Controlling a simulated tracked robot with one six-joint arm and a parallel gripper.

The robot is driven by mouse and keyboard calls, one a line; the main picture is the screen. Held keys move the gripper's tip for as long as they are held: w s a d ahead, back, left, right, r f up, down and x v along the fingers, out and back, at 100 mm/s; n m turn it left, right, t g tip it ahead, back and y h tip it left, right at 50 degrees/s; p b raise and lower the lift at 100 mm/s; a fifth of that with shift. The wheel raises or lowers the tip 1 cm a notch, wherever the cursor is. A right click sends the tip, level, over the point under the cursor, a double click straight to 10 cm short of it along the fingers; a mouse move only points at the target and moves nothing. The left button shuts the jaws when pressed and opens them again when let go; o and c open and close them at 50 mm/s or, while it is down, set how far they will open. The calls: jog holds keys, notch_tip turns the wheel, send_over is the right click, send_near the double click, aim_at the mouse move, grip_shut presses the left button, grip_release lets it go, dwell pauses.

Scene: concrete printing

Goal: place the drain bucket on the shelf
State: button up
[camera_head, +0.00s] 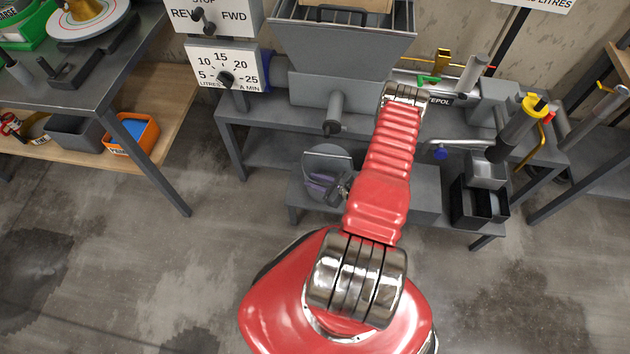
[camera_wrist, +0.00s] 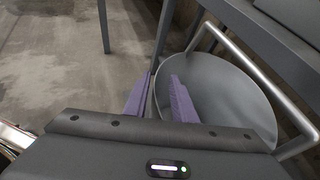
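The drain bucket (camera_head: 322,163) is a grey round pail on the low step of the machine stand, below a grey outlet pipe. In the wrist view, I look into the bucket (camera_wrist: 228,88), which appears empty, with a silver bar handle across its right side. My gripper (camera_head: 322,187) is at the bucket's near side, partly hidden by my red arm. Its purple fingers (camera_wrist: 160,77) are apart, one outside the bucket's left rim and one over its inside. I cannot tell whether they touch the wall. A wooden shelf (camera_head: 172,98) lies under the left table.
An orange bin (camera_head: 132,134) and a grey bin (camera_head: 74,132) stand on the wooden shelf. A grey hopper (camera_head: 342,45) and pump sit above the bucket. Black boxes (camera_head: 474,204) stand to the right. The table leg (camera_head: 150,162) is left of the bucket, with clear floor between.

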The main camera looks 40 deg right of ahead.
jog(key=shift+s, duration=0.1)
jog(key=v, duration=1.1)
jog(key=shift+s+r, duration=0.2)
jog(key=shift+s, duration=0.15)
jog(key=shift+d, duration=0.1)
dwell(0.6)
jog(key=w+a+r+n+g+y, duration=0.1)
jog(key=w+a+r+n+y, duration=0.2)
jog(key=r, duration=0.5)
jog(key=w+a+r+n+g+y, duration=0.1)
jog(key=w+r+n+g+y, duration=0.1)
jog(key=w+r+n, duration=0.55)
jog(key=w+a+r+n+g+y, duration=0.1)
jog(key=a+r+n+g, duration=0.15)
jog(key=a+r, duration=0.4)
jog(key=a+r+n+g, duration=0.2)
jog(key=a+r+n, duration=0.15)
jog(key=r, duration=0.55)
jog(key=s+a+r+n+h, duration=0.2)
jog(key=s+a+r+n, duration=0.2)
jog(key=r, duration=0.4)
jog(key=s+a+r+n+h, duration=0.3)
jog(key=a+r+n, duration=0.3)
jog(key=r, duration=0.3)
jog(key=s+a+r+n+h, duration=0.3)
jog(key=s+a+r+n, duration=0.2)
jog(key=r, duration=0.4)
jog(key=shift+a+n, duration=0.55)
jog(key=shift+n, duration=0.1)
